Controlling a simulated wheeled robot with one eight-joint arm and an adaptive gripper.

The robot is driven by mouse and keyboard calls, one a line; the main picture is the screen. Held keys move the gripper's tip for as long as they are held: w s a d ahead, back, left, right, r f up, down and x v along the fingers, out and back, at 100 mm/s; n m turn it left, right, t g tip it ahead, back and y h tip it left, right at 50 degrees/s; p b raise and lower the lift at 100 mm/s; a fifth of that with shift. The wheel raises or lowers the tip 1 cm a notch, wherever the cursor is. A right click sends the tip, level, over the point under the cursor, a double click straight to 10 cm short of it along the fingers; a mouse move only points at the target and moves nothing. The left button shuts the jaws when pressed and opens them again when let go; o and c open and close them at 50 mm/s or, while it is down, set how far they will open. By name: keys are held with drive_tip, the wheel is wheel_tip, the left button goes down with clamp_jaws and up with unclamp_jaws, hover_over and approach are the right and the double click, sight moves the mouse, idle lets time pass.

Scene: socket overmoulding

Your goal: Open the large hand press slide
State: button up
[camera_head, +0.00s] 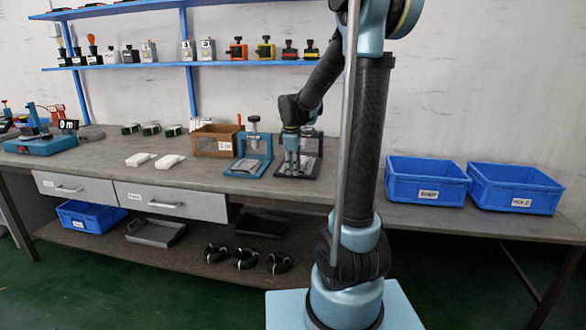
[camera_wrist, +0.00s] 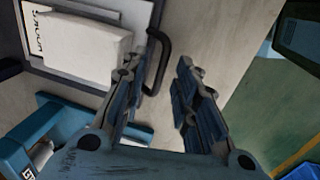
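A dark-framed hand press (camera_head: 314,160) stands on the bench, mostly behind my arm and gripper; a blue-framed press (camera_head: 262,150) stands just left of it. I cannot tell from labels which is the large one. In the wrist view, a pale slide plate (camera_wrist: 110,85) carries a white block (camera_wrist: 85,48) and has a dark curved handle (camera_wrist: 164,55) on its edge. My gripper (camera_wrist: 157,78) is open, its fingers apart, with the handle ahead of the gap, nearer the left finger. The gripper also shows in the head view (camera_head: 291,155), low in front of the dark press. Contact cannot be told.
A blue frame (camera_wrist: 55,125) lies close at lower left in the wrist view. A wooden box (camera_head: 212,142) stands left of the presses. Blue bins (camera_head: 425,183) stand at right. The bench in front of the presses is clear.

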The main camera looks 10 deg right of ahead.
wheel_tip(320, 180, up, 12)
drive_tip(key=s, duration=0.2)
drive_tip(key=shift+a+f, duration=0.15)
drive_tip(key=shift+a, duration=0.15)
idle(0.4)
drive_tip(key=s+d+f+m, duration=0.2)
drive_tip(key=s+f+m, duration=0.2)
drive_tip(key=s, duration=0.6)
drive_tip(key=s+d+f+m, duration=0.3)
drive_tip(key=s+f+m, duration=0.2)
drive_tip(key=s+f, duration=0.3)
drive_tip(key=s+d+f+m, duration=0.3)
drive_tip(key=s+f+m, duration=0.2)
drive_tip(key=s, duration=0.7)
drive_tip(key=shift+d+f+y, duration=0.15)
drive_tip(key=shift+f+y, duration=0.15)
drive_tip(key=shift+f, duration=0.25)
drive_tip(key=shift+w+f, duration=0.2)
drive_tip(key=shift+w, duration=0.15)
